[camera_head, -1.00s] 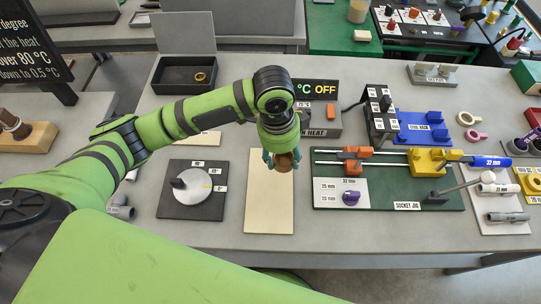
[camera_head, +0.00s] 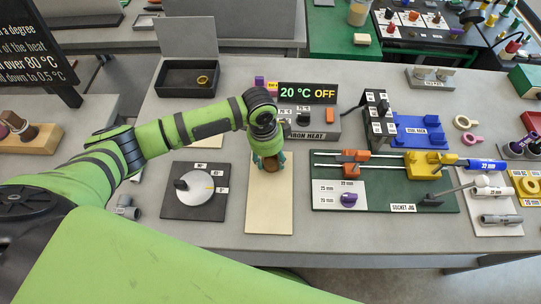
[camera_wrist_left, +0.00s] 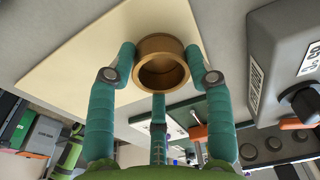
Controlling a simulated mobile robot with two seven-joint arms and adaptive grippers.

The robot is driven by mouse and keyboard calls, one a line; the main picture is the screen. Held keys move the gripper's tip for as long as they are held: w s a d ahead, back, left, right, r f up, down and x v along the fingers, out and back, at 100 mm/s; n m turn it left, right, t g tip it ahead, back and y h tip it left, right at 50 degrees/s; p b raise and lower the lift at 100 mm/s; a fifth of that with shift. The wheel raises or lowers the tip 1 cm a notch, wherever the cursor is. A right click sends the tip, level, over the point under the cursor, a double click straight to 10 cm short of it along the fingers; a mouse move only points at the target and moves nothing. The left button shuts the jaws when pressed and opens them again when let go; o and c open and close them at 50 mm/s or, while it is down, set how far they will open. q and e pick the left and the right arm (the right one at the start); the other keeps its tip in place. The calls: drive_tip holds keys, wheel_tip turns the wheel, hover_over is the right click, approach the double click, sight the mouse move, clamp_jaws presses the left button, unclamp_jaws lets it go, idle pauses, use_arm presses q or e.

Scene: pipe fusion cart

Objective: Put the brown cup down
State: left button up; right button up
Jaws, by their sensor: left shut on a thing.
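My left gripper (camera_head: 269,160) is shut on the brown cup (camera_head: 271,165), over the far part of the beige board (camera_head: 268,210) in the head view. In the left wrist view, the fingers (camera_wrist_left: 160,85) stand around the cup (camera_wrist_left: 162,62), whose round opening faces the camera. The beige board (camera_wrist_left: 75,60) lies behind it. I cannot tell whether the cup's base touches the board. My right gripper is not in view.
The iron heater (camera_head: 325,125), with a "20 °C OFF" display, stands just behind and right of the gripper. A dial plate (camera_head: 195,210) lies left of the board and the green socket jig (camera_head: 400,195) right of it. The board's near part is clear.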

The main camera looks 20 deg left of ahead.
sight(266, 164)
use_arm(q)
drive_tip(key=o, duration=1.2)
drive_tip(key=shift+f, duration=0.1)
wheel_tip(266, 164, up, 12)
drive_tip(key=a+b, duration=0.1)
drive_tip(key=shift+s+b, duration=0.2)
drive_tip(key=shift+b, duration=0.1)
drive_tip(key=shift+a, duration=0.1)
